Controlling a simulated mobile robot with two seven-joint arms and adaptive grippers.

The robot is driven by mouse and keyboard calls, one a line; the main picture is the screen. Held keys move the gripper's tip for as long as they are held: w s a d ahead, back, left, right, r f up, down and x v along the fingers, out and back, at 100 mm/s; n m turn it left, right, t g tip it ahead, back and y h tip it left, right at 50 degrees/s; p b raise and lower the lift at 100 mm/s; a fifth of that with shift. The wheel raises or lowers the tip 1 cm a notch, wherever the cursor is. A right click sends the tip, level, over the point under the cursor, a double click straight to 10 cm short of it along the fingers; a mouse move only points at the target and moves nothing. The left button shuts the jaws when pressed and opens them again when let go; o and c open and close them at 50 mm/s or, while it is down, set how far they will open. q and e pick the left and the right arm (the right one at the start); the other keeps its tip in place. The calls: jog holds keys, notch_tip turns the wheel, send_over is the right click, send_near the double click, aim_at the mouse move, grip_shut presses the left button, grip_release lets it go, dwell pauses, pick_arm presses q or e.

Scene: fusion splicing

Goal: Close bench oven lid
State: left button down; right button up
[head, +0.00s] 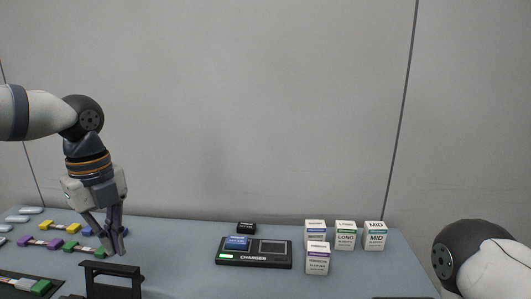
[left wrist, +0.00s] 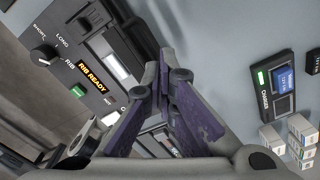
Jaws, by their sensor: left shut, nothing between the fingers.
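The bench oven (left wrist: 90,75) shows in the left wrist view, with a dial, a green button and a lit "RIB READY" display. In the head view a dark upright frame (head: 111,268) stands at the bottom edge; it looks like part of the raised lid, though most of the oven is cut off below. My left gripper (head: 121,250) points down just above and behind or beside this frame; I cannot tell if they touch. Its fingers are shut and empty, and their purple pads meet in the left wrist view (left wrist: 165,72). My right gripper is out of view.
A charger (head: 254,254) with a blue battery stands mid-table, a small black block (head: 246,228) behind it. Several small boxes (head: 345,235) stand to its right. Coloured connectors (head: 60,228) lie at the left. The table between gripper and charger is clear.

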aim_at(107, 266)
pick_arm(q)
jog(key=shift+f, duration=1.15)
jog(key=shift+s+a+r+p, duration=0.1)
jog(key=shift+s+p, duration=0.3)
jog(key=shift+s, duration=0.85)
jog(key=shift+s+a, duration=0.2)
jog(key=shift+s, duration=2.6)
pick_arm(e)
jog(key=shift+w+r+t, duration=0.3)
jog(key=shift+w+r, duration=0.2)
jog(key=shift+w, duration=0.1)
